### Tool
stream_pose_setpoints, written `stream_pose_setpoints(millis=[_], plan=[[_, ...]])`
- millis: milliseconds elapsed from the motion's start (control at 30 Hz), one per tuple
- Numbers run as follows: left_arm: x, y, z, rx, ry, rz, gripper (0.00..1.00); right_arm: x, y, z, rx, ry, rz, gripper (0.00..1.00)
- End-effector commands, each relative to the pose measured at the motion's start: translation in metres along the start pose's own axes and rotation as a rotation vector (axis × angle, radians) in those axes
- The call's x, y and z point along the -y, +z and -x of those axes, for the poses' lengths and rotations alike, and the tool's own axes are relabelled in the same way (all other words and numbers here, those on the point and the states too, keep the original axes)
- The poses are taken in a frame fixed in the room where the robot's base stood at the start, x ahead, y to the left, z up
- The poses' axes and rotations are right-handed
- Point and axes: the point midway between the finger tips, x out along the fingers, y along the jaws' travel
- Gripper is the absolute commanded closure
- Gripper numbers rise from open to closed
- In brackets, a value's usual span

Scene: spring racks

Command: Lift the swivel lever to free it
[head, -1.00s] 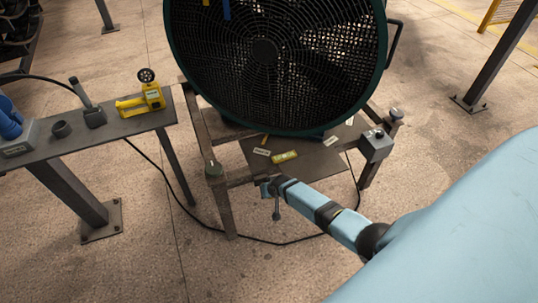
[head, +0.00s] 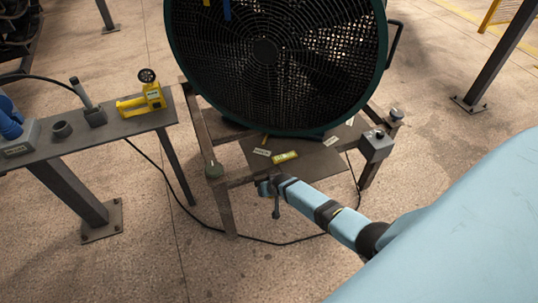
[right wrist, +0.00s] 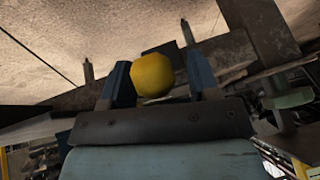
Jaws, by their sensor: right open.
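My right gripper (head: 266,188) reaches in from the right in the head view, at the front crossbar of the fan's stand. In the right wrist view, its two blue fingers (right wrist: 157,72) are apart. A round yellow knob (right wrist: 152,76) shows between them; it looks like the swivel lever's end, but I cannot tell whether either finger touches it. In the head view the knob is not distinguishable. A small grey rod (head: 276,208) hangs below the gripper; I cannot tell if it is part of the lever. My left gripper is out of view.
A large round fan (head: 264,50) stands on a metal frame just behind the gripper. A grey box (head: 377,146) sits at the frame's right corner. A bench (head: 102,133) with a yellow tool (head: 142,102) stands left. A black cable (head: 180,200) runs over the floor.

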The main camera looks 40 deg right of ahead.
Motion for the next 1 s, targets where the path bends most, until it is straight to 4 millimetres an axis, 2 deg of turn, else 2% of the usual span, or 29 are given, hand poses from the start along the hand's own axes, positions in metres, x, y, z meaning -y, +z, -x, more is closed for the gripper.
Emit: stream_pose_setpoints(millis=[167,500,700,833,1000], plan=[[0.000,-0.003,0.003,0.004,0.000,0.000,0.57,0.000,0.000,0.014,0.001,0.000,0.000,0.45],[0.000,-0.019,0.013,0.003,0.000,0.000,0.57,0.000,0.000,0.085,-0.001,-0.001,0.002,0.45],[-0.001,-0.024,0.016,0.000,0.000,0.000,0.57,0.000,-0.001,0.120,-0.002,0.000,0.000,0.45],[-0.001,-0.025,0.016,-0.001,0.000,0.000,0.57,0.000,-0.001,0.133,-0.002,-0.001,0.001,0.45],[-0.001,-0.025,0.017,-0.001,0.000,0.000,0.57,0.000,-0.001,0.138,-0.002,-0.001,0.001,0.45]])
